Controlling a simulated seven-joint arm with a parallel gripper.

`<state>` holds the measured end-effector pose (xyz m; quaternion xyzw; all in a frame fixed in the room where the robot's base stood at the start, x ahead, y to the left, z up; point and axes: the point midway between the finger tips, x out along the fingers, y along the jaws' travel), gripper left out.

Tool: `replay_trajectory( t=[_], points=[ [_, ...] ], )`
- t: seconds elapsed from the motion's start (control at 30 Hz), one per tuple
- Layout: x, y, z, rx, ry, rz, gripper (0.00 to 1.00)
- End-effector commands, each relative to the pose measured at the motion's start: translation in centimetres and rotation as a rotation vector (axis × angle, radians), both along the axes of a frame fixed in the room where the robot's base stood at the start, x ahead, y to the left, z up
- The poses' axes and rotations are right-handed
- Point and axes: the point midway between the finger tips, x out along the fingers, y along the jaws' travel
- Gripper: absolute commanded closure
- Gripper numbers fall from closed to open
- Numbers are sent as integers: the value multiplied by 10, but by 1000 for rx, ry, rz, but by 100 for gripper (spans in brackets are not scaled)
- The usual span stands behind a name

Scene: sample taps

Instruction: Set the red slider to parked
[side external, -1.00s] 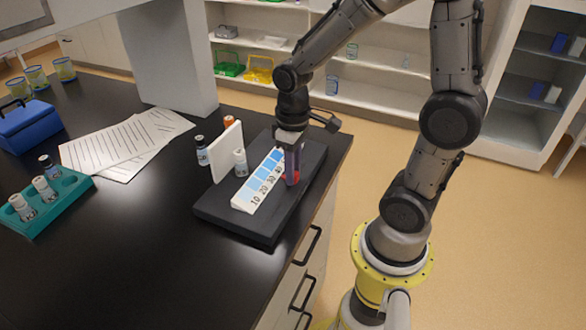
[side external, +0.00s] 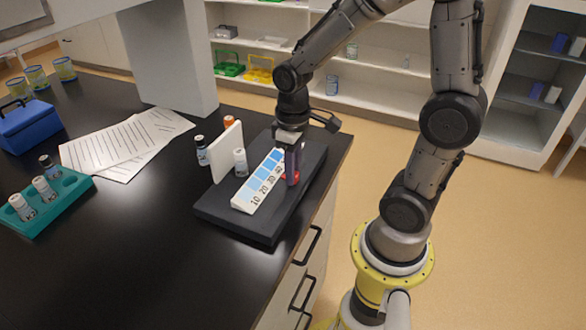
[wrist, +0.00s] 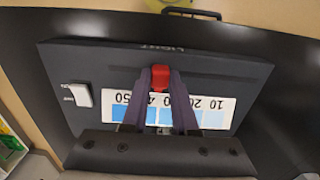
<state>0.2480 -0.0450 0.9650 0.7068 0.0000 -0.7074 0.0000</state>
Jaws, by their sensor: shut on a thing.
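The red slider (wrist: 160,77) sits on a dark board (wrist: 230,66), in a track beside a white scale strip (wrist: 216,118) with blue patches and numbers from 10 to 50. It lies near the 40 mark in the wrist view. It also shows low at my fingers in the side view (side external: 290,177). My gripper (wrist: 161,88) is shut on the red slider, one finger on each side. In the side view my gripper (side external: 292,174) points straight down onto the board. The board's top edge carries a label that seems to read LIGHT. No parked mark is readable.
A small white block (wrist: 81,95) stands on the board beyond the 50 end. A teal rack (side external: 50,205), papers (side external: 125,145) and a blue box (side external: 28,127) are farther left.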

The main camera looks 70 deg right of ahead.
Motion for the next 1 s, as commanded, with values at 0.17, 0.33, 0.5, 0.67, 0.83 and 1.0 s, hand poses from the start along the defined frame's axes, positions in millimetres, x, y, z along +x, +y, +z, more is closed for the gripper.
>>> replay_trajectory(
  t=[0.17, 0.33, 0.5, 0.67, 0.83, 1.0],
  points=[
    [1, 0, 1, -1, -2, 0, 100],
    [1, 0, 1, -1, -3, 0, 100],
    [1, 3, 1, -1, -3, 2, 100],
    [2, 22, 1, 0, -4, 9, 100],
    [2, 53, 1, 0, -5, 10, 100],
    [3, 83, 1, 1, -7, 9, 100]
  ],
)
